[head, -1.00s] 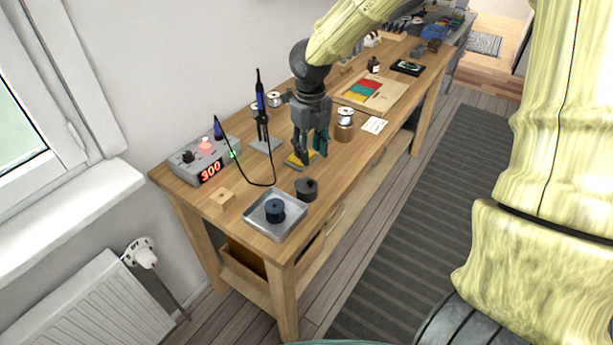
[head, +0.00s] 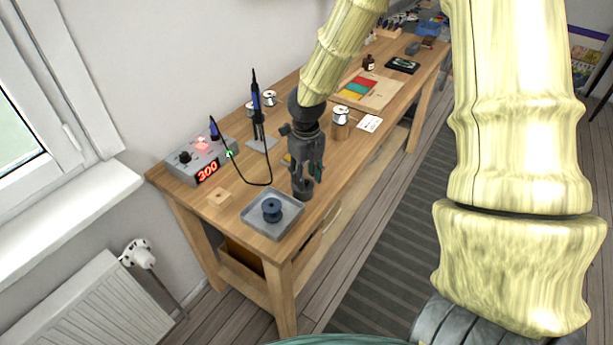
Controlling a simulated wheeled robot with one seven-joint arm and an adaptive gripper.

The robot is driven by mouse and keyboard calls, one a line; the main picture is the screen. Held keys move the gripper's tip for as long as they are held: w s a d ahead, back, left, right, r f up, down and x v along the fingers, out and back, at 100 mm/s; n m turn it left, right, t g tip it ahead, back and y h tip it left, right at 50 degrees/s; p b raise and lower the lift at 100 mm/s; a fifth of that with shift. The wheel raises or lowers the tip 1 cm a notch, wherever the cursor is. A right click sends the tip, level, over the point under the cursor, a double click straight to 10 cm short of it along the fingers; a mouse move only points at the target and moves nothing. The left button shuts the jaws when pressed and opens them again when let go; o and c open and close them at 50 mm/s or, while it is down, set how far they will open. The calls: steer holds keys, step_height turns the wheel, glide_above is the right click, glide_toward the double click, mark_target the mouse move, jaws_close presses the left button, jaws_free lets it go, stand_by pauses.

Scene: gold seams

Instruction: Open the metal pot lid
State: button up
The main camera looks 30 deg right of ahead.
steer(key=shift+f, duration=0.55)
jaws_close()
steer(key=shift+r+p, duration=0.15)
steer(key=shift+p, duration=0.15)
